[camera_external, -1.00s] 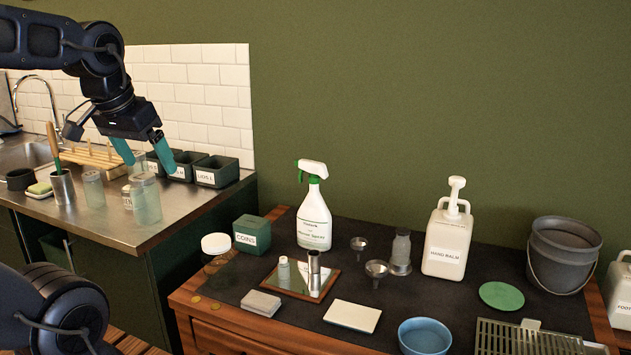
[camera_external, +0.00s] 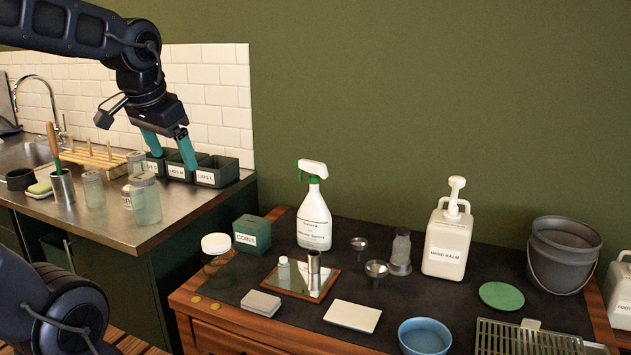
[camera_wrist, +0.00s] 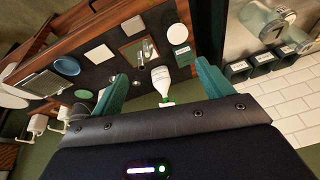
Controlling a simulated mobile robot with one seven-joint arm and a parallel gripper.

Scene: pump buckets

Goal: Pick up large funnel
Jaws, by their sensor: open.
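The large funnel (camera_external: 376,268) is a small grey metal funnel. It stands on the dark mat in the middle of the wooden table in the external view. A smaller funnel (camera_external: 358,243) stands just behind it and to the left. My gripper (camera_external: 173,160) is open and empty. It hangs fingers down over the steel counter at the left, well away from the funnels. In the wrist view my gripper's teal fingers (camera_wrist: 163,72) are spread apart. I cannot make out the funnels clearly there.
A spray bottle (camera_external: 314,218) and a hand balm pump (camera_external: 447,240) stand tall on either side of the funnels. A mirror tray (camera_external: 283,280), white tile (camera_external: 352,316) and blue bowl (camera_external: 425,338) lie in front.

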